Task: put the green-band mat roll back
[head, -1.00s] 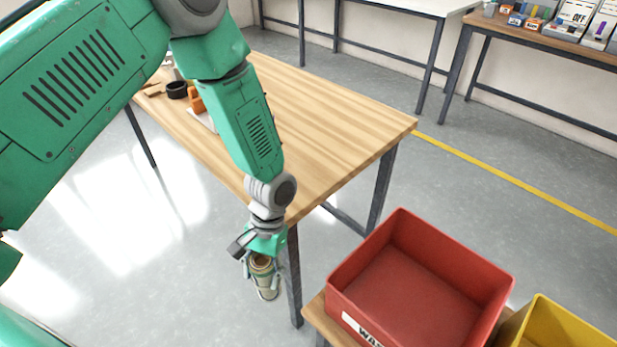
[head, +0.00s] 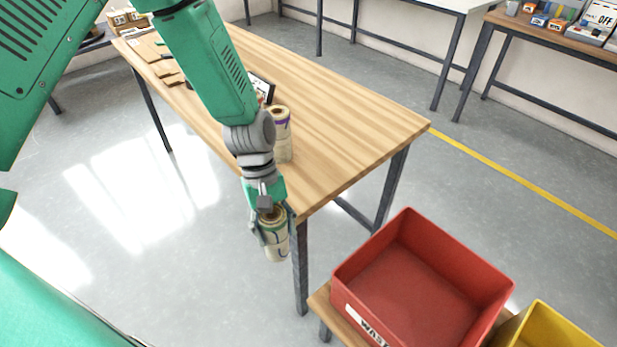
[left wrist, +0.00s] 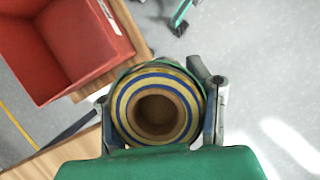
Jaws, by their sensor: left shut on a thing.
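My left gripper (head: 272,229) is shut on a cream mat roll (head: 277,248) with a greenish band near its top. It holds the roll close to upright, in the air just off the near corner of the wooden table (head: 345,125). In the left wrist view the roll (left wrist: 185,112) shows end-on, with blue and yellow rings around a hollow brown core and a green edge. The two fingers lie on either side of it. A second roll with a purple band (head: 282,140) stands on the table, partly hidden behind my left wrist. My right gripper is not in view.
A red bin (head: 425,290) with a white label stands on a low wooden stand to the right, and it looks empty. A yellow bin (head: 545,325) is beside it. Brown blocks (head: 165,70) lie at the table's far end. Open floor (head: 140,220) is at left.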

